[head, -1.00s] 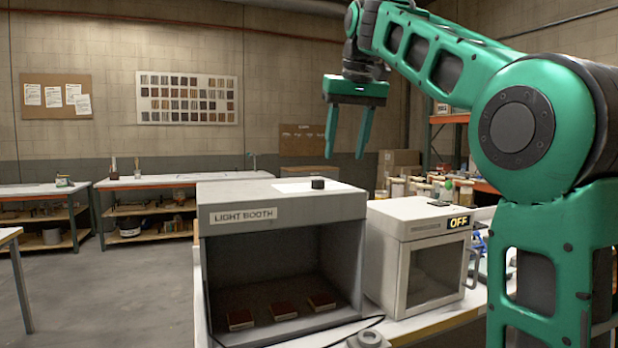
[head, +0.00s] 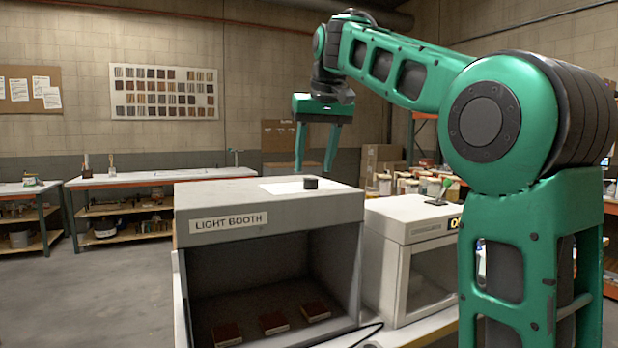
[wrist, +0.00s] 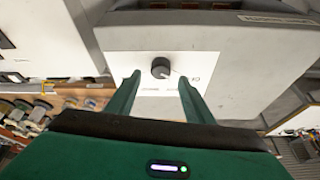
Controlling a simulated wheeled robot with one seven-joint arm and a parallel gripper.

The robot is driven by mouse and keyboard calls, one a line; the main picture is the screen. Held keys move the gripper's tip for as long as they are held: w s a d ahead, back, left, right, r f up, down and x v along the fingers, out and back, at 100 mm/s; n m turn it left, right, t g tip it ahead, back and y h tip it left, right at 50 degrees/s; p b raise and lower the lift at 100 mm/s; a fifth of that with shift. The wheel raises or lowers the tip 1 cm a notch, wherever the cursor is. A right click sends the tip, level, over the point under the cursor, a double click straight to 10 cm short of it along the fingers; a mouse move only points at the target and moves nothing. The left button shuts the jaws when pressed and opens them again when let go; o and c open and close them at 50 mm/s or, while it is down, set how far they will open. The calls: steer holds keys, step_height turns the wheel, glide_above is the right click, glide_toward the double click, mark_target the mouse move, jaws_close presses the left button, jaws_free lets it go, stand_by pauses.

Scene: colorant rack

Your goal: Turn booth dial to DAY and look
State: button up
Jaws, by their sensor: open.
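The light booth (head: 265,190) is a grey open-fronted box with a "LIGHT BOOTH" label. Its black dial (head: 311,183) stands on a white plate on the booth's top. In the wrist view the dial (wrist: 161,68) shows from above, with a light pointer mark toward its lower right; the plate's small lettering is too blurred to read. My green gripper (head: 314,171) is open and points down above the booth top. In the wrist view its two fingertips (wrist: 158,74) lie on either side of the dial with gaps; I cannot tell the height between them. The booth interior is dark.
Several dark red samples (head: 274,323) lie on the booth floor. A white oven-like box (head: 410,262), its display partly hidden by my arm, stands right of the booth. Jars (head: 408,187) stand behind it. Open floor (head: 110,300) lies to the left.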

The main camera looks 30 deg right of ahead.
mark_target(311, 179)
steer(key=shift+x, duration=1.95)
steer(key=shift+a, duration=0.1)
steer(key=c, duration=1)
